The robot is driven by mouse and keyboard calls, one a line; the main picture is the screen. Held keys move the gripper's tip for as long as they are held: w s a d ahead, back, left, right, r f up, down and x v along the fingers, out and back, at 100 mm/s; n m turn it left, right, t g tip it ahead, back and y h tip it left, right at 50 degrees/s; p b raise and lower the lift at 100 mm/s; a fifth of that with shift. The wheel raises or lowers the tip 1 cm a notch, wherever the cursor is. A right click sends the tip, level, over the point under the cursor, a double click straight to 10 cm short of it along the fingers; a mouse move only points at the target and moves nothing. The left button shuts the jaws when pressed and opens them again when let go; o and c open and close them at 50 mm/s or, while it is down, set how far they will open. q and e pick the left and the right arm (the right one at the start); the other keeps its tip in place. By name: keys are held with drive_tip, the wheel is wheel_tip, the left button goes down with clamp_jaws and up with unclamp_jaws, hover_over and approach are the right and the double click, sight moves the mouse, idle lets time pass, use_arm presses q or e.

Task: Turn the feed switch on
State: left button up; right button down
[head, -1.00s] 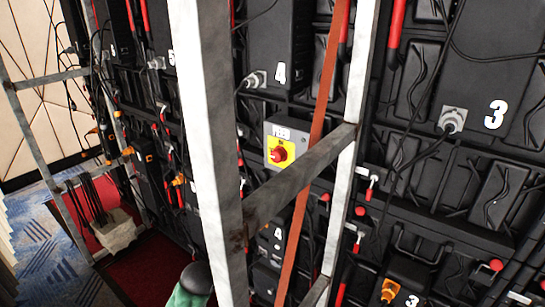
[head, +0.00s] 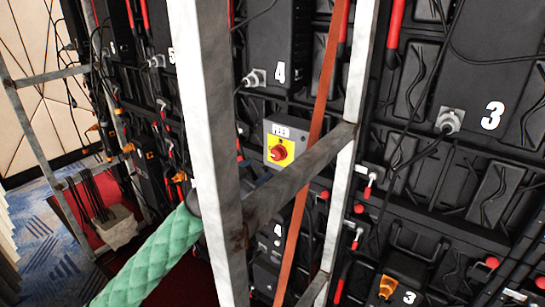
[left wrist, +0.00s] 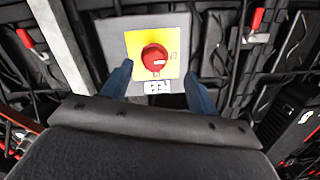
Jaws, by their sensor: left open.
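The feed switch (head: 280,150) is a grey box with a yellow plate, a red rotary knob and a "FEED" label, mounted on the wall behind the metal frame. In the left wrist view the red knob (left wrist: 154,57) appears between the fingers, its white mark towards the right of the picture; the small lettering is unclear. My left gripper (left wrist: 158,72) is open and empty, with a blue finger on each side of the knob's lower part in the picture; contact cannot be told. In the head view the frame post hides most of that gripper. My right gripper is not in view.
A pale metal post (head: 212,130) and a slanting crossbar (head: 300,180) stand close to my left arm. An orange strap (head: 312,140) runs just right of the switch. Black panels with hanging cables fill the wall. A grey box with cables (head: 115,230) stands at left.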

sight(275, 155)
use_arm(q)
drive_tip(key=shift+h, duration=0.5)
drive_tip(key=w+d+p, duration=0.1)
drive_tip(key=w+d+r, duration=0.1)
drive_tip(key=w+d, duration=0.1)
drive_tip(key=w+d+p, duration=0.1)
drive_tip(key=w, duration=0.1)
drive_tip(key=shift+d+r+p, duration=0.3)
drive_tip(key=shift+d, duration=0.05)
drive_tip(key=shift+w+d+f, duration=0.1)
drive_tip(key=shift+w+d, duration=0.25)
drive_tip(key=shift+w, duration=0.1)
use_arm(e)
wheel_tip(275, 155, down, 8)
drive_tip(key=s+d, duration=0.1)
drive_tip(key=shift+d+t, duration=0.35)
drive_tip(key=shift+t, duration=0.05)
use_arm(q)
drive_tip(key=shift+c, duration=0.2)
drive_tip(key=c, duration=1)
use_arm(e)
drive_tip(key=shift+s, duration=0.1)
